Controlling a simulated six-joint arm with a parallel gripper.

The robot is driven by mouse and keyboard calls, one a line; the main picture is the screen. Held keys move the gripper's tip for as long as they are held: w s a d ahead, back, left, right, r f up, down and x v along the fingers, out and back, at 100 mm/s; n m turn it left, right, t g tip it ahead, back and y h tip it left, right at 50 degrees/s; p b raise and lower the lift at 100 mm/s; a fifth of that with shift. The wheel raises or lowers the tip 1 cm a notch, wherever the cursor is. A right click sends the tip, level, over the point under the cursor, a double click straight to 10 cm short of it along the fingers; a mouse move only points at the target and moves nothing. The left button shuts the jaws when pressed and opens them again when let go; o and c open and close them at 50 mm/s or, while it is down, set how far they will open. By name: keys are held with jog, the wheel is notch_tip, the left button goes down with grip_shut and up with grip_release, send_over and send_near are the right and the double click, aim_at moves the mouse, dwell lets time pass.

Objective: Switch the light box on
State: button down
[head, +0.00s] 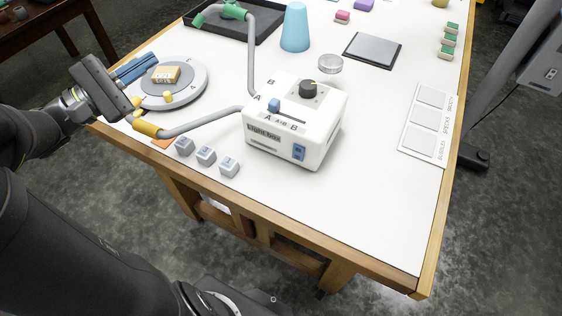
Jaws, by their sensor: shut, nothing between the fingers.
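The light box (325,127) is a white box on the table with a "Light box" label on its front. A blue rocker switch (299,152) is on the front face at the right; I cannot tell its position. On top are a black knob (308,88) and a blue selector (273,105) near marks A, A+B and B. Two grey gooseneck arms rise from it, one with a green head (233,10), one with a yellow head (147,128). My gripper (153,63), with blue fingers, is shut and empty at the left, over the round plate's far-left side, well away from the box.
A grey round plate (196,93) carries a wooden block (165,74). Several grey cubes (206,155) lie at the front left. A blue cone (295,28), a glass dish (330,64) and a dark plate (372,50) stand behind the box. The front-right tabletop is clear.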

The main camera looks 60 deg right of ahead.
aim_at(301, 160)
jog(key=s+a+f+n+g+y, duration=0.1)
jog(key=s+a+f+n+y, duration=0.2)
jog(key=s+f+n, duration=0.6)
jog(key=s+a+f+n+g+y, duration=0.2)
jog(key=s+f+n, duration=0.7)
jog(key=n, duration=0.6)
jog(key=shift+s+a+f+y, duration=0.2)
jog(key=shift+s+a+y, duration=0.25)
jog(key=shift+a+y, duration=0.2)
jog(key=shift+s+d, duration=0.1)
jog(key=shift+d, duration=0.05)
jog(key=x, duration=0.9)
jog(key=shift+s+d, duration=0.15)
jog(key=shift+s, duration=0.2)
jog(key=shift+d+f, duration=0.2)
jog(key=shift+d, duration=1.85)
